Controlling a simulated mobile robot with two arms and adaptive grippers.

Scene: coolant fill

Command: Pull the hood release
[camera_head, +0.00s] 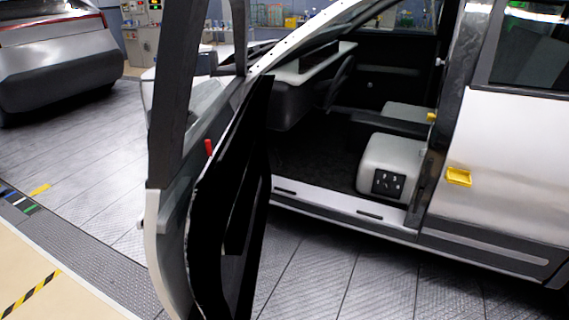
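A small red handle-like part (209,147) shows past the upper edge of the open front door, at left of centre. I cannot tell whether it is the hood release or exactly what it is fixed to. The silver car (500,150) stands at right with its front door (230,220) swung wide open toward me. The dashboard (300,75) and steering wheel (338,82) show inside, and the lower footwell is dark. Neither of my grippers is in view.
The open door stands in front of the car's front left part. The grey seat (390,165) and the door sill (335,207) are exposed. A yellow handle (458,177) is on the closed rear door. Another car (60,60) stands at far left. The tiled floor between is clear.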

